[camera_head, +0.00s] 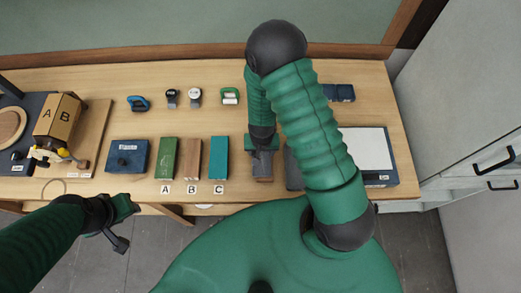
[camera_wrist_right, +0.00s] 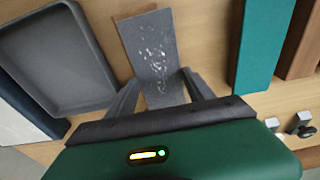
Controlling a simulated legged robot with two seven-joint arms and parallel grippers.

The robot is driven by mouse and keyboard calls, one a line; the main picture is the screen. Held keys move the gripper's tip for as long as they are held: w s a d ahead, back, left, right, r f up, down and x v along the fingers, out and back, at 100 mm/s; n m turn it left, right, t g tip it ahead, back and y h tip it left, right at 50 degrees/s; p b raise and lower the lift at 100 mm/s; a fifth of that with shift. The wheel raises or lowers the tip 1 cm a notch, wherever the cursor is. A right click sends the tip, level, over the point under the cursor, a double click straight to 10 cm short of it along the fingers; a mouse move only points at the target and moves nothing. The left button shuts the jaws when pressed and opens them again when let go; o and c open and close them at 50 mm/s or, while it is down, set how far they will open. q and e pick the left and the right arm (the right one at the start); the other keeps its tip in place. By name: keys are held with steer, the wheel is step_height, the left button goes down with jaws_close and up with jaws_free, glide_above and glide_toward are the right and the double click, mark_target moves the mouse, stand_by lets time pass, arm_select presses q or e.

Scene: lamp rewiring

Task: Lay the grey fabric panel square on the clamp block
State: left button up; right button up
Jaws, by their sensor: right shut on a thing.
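The grey fabric panel (camera_wrist_right: 158,45) is a flat, speckled grey strip between the fingers of my right gripper (camera_wrist_right: 159,77) in the right wrist view. The panel also shows under that gripper in the head view (camera_head: 262,164). A brown wooden piece (camera_wrist_right: 126,33), probably the clamp block, shows past the panel's left edge; the two look slightly turned against each other. Its brown end (camera_head: 264,179) shows below the panel in the head view. Whether they touch is unclear. My right gripper is shut on the panel. My left gripper (camera_head: 124,222) is away at lower left; its jaw opening is unclear.
A dark grey tray (camera_wrist_right: 58,88) lies beside the panel. Teal (camera_head: 219,158), brown (camera_head: 192,159) and green (camera_head: 166,158) blocks labelled C, B, A stand to the left. Small tools (camera_head: 194,97) lie behind. My right arm hides part of the table.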

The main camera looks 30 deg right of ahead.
steer(key=shift+d+f, duration=0.2)
steer(key=shift+d, duration=0.3)
steer(key=shift+a+f, duration=0.1)
steer(key=shift+a, duration=0.4)
arm_select(q)
steer(key=shift+d+f+b, duration=0.1)
steer(key=shift+f+b, duration=0.15)
steer(key=shift+b, duration=0.05)
steer(key=shift+d, duration=0.1)
arm_select(e)
steer(key=shift+d+f, duration=0.1)
steer(key=shift+d, duration=0.05)
steer(key=shift+d, duration=0.1)
steer(key=o, duration=1.3)
steer(key=shift+d+f, duration=0.1)
steer(key=shift+d, duration=0.05)
steer(key=shift+c, duration=0.2)
steer(key=o, duration=0.5)
steer(key=shift+a, duration=0.25)
steer(key=shift+c, duration=0.2)
arm_select(q)
steer(key=shift+d+r, duration=0.1)
arm_select(e)
steer(key=shift+r, duration=0.2)
